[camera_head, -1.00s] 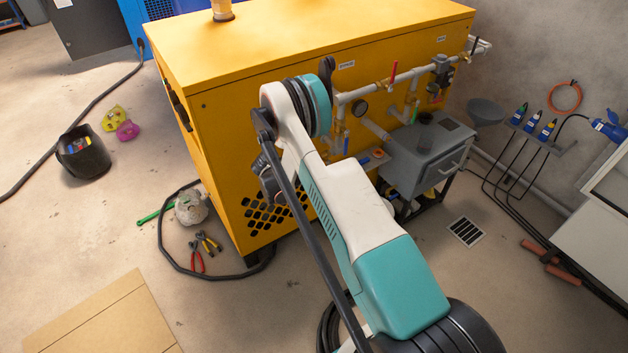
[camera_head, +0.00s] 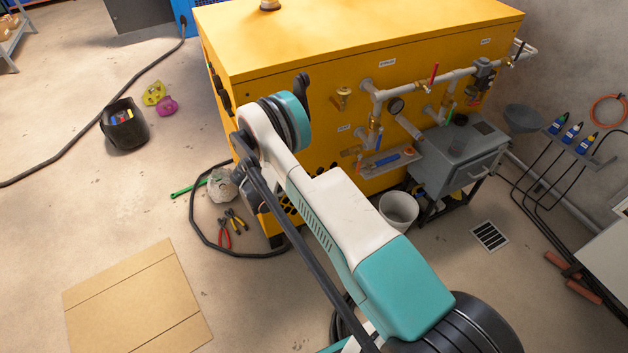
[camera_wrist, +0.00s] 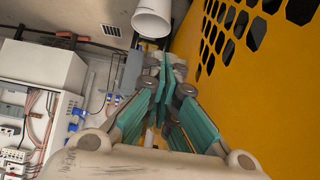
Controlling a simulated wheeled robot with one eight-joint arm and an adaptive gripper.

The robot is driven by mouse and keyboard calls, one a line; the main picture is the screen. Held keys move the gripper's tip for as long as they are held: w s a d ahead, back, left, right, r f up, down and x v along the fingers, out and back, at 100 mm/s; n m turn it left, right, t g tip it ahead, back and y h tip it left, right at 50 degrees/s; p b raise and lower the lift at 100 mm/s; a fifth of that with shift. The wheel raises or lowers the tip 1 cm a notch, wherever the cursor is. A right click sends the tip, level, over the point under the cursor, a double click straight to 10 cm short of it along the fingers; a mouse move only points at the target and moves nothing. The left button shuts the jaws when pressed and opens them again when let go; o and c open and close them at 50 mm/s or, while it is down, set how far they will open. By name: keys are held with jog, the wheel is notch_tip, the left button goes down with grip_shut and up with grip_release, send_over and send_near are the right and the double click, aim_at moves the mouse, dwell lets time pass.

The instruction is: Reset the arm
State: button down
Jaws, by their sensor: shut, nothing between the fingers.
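My arm stretches across the head view from the lower right up to the yellow machine. My gripper shows in the wrist view (camera_wrist: 164,82), its teal fingers closed together with nothing between them. In the head view the gripper itself is hidden behind the arm links. The yellow machine (camera_head: 370,42) stands behind the arm, and its side with the perforated holes fills the right of the wrist view (camera_wrist: 255,95). The gripper is close beside this side; I cannot tell the exact gap.
A white bucket (camera_head: 399,209) stands by the grey box (camera_head: 459,155) under the pipes (camera_head: 440,80). Floor on the left is mostly clear.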

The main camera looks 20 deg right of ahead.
jog(key=shift+s+a, duration=0.1)
jog(key=shift+a, duration=1.5)
notch_tip(320, 180, up, 20)
jog(key=w+n+t+y, duration=0.1)
jog(key=w+n+y, duration=0.1)
jog(key=n, duration=0.3)
jog(key=s+r+n+t+y, duration=0.1)
jog(key=s+r+n, duration=0.15)
jog(key=r, duration=0.55)
jog(key=s+r+n+t+y, duration=0.1)
jog(key=s+r+y, duration=0.15)
jog(key=r, duration=0.55)
jog(key=s+a+r+n+t+y, duration=0.1)
jog(key=s+r+n, duration=0.2)
jog(key=s+r, duration=0.5)
jog(key=s+r+n+t+y, duration=0.1)
jog(key=s+r+n, duration=0.3)
jog(key=s, duration=0.9)
jog(key=s+a+f+n+t+y, duration=0.1)
jog(key=s+n, duration=0.1)
jog(key=s, duration=0.6)
jog(key=shift+a+t+y, duration=0.3)
jog(key=shift+t+y, duration=0.05)
jog(key=shift+t, duration=0.05)
